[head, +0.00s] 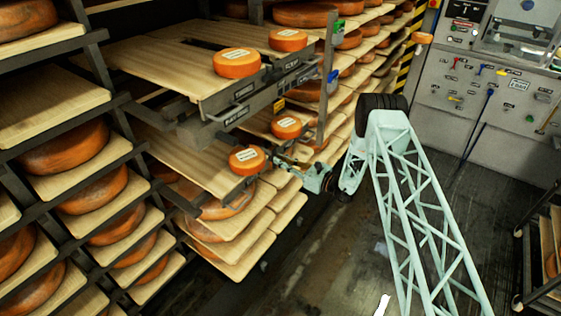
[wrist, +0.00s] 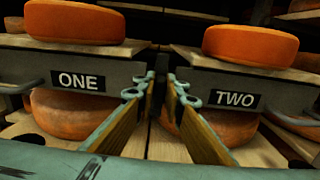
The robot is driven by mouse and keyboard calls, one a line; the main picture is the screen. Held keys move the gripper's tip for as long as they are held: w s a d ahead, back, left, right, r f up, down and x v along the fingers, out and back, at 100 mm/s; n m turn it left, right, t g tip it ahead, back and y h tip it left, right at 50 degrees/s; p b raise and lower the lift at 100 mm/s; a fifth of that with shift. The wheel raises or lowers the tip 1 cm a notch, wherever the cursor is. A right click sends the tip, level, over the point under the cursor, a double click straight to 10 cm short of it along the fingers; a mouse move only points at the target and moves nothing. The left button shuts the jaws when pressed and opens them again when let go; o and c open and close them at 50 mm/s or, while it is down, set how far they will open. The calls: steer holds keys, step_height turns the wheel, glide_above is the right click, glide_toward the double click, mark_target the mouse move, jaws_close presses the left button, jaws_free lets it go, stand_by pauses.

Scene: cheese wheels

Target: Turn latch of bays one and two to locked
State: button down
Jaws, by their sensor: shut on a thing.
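In the wrist view, the front edge of bay one (wrist: 52,72) carries a black ONE label on the left. The edge of bay two (wrist: 262,98) carries a TWO label on the right. A dark upright piece, seemingly the latch (wrist: 159,68), stands in the gap between them. My gripper (wrist: 158,88) has its fingers closed in on this piece from both sides. In the head view, my gripper (head: 278,159) is at the front of the lower boards, between two labelled cheese wheels. The fingertips are small there, and I cannot read the latch's position.
An orange cheese wheel stands on bay one (wrist: 75,22) and another on bay two (wrist: 250,45). An upper board (head: 165,72) with two labelled wheels overhangs the gripper's level. A grey upright post (head: 329,95) stands close to my arm. The aisle floor (head: 325,255) is open.

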steer(key=shift+m, duration=0.3)
steer(key=m, duration=0.1)
steer(key=m+b, duration=0.2)
steer(key=m, duration=0.1)
steer(key=shift+w+d+f, duration=0.15)
steer(key=shift+w, duration=0.1)
steer(key=m, duration=0.2)
steer(key=m+b, duration=0.1)
steer(key=m, duration=0.1)
steer(key=shift+w+d+f+m+b, duration=0.1)
steer(key=shift+w+f+m+b, duration=0.05)
steer(key=shift+m+b, duration=0.15)
steer(key=m, duration=0.4)
steer(key=shift+w+f+b, duration=0.1)
steer(key=shift+f+b, duration=0.1)
steer(key=shift+b, duration=0.15)
steer(key=shift+f+m, duration=0.2)
steer(key=shift+m, duration=2.1)
steer(key=c, duration=2.7)
jaws_free()
